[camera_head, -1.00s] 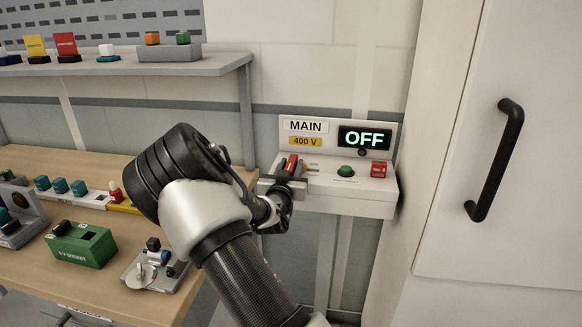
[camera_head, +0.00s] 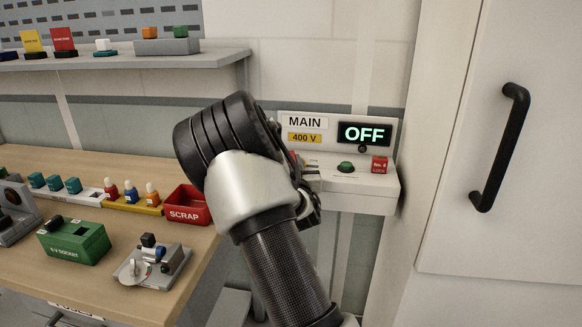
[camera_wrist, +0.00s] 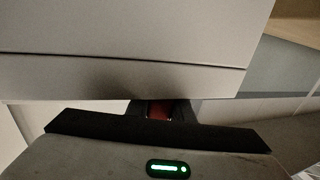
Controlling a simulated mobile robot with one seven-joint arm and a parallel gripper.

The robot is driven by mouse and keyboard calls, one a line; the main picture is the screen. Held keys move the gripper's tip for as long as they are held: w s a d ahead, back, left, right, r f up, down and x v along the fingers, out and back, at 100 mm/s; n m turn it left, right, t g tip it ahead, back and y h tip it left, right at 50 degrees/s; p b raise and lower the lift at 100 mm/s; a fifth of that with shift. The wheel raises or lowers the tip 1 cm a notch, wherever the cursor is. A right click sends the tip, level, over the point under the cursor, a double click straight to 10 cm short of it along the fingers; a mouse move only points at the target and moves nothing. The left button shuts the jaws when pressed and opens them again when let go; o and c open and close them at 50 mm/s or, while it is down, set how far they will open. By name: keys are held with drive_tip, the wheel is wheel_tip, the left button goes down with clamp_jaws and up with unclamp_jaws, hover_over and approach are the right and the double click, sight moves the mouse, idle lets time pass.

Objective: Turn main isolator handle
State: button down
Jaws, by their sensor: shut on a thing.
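The main isolator unit (camera_head: 381,199) is a white box on the wall at the centre right, with a "MAIN" label, a yellow "400 V" label and a display (camera_head: 364,134) reading "OFF". The red isolator handle (camera_head: 293,158) is mostly hidden behind my arm at the unit's left end. My gripper (camera_head: 310,185) is at that end, largely hidden by my own wrist. In the wrist view, a small red part of the handle (camera_wrist: 158,111) shows between the dark fingers, and my gripper is shut on it. The handle's exact angle cannot be told.
The workbench at left holds a red scrap bin (camera_head: 188,205) and a green socket box (camera_head: 75,243). A cabinet with a black handle (camera_head: 501,148) stands at right.

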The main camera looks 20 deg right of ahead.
drive_tip(key=c, duration=1.6)
unclamp_jaws()
drive_tip(key=shift+o, duration=0.2)
drive_tip(key=p+v, duration=0.1)
drive_tip(key=v, duration=1.6)
drive_tip(key=shift+s, duration=0.2)
drive_tip(key=shift+a, duration=0.1)
